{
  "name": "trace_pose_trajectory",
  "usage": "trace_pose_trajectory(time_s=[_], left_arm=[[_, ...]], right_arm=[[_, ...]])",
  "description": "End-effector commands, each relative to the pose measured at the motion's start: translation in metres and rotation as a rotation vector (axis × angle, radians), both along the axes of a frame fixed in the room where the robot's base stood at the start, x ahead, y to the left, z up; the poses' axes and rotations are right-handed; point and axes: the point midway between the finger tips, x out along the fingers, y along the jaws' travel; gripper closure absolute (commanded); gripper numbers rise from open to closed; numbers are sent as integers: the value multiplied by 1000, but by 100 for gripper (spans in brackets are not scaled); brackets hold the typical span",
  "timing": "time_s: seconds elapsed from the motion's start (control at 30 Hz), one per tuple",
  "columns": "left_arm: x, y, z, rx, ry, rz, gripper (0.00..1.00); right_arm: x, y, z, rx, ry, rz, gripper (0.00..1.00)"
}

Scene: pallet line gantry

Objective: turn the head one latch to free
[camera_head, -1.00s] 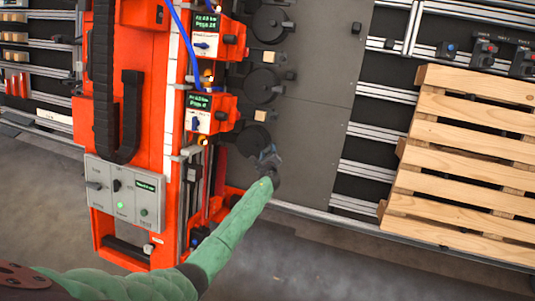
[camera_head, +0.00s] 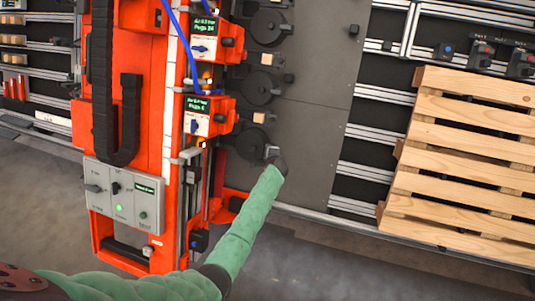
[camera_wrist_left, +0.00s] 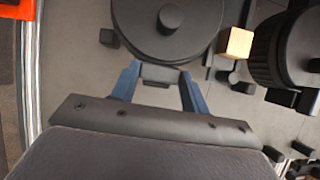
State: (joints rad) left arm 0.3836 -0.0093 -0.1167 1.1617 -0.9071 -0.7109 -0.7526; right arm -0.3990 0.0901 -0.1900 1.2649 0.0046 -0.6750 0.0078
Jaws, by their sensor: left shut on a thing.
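Three round black discs with knobs stand in a column on the dark grey plate. The lowest disc (camera_head: 250,146) is right in front of my left gripper (camera_head: 272,153). It fills the top of the left wrist view (camera_wrist_left: 195,35). A short dark tab (camera_wrist_left: 160,74) sticks out from its rim. The blue fingers of my left gripper (camera_wrist_left: 160,88) stand on both sides of that tab and are shut on it. I cannot tell from a label which disc is head one. My right gripper is not in view.
Orange units with small displays and blue knobs (camera_head: 197,124) stand left of the discs. A wooden block (camera_head: 259,117) sits above the lowest disc. A grey control box (camera_head: 122,198) is at the left.

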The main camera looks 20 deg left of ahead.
Motion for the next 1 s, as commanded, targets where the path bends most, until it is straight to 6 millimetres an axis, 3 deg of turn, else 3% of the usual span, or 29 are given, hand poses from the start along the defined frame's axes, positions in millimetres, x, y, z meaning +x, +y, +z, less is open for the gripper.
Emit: trace_pose_trajectory(time_s=[0.2, 0.6, 0.63, 0.67, 1.0], left_arm=[[0, 0, -1, -33, 2, 19, 77], [-1, 1, -1, -37, 2, 21, 77], [-1, 1, -1, -37, 2, 21, 51], [0, 1, -1, -37, 2, 21, 45], [-2, 0, 0, -36, 2, 20, 45]], right_arm=[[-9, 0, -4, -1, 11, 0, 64], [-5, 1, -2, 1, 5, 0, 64], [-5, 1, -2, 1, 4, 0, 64], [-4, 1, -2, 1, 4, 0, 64], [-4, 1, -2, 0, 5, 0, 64]])
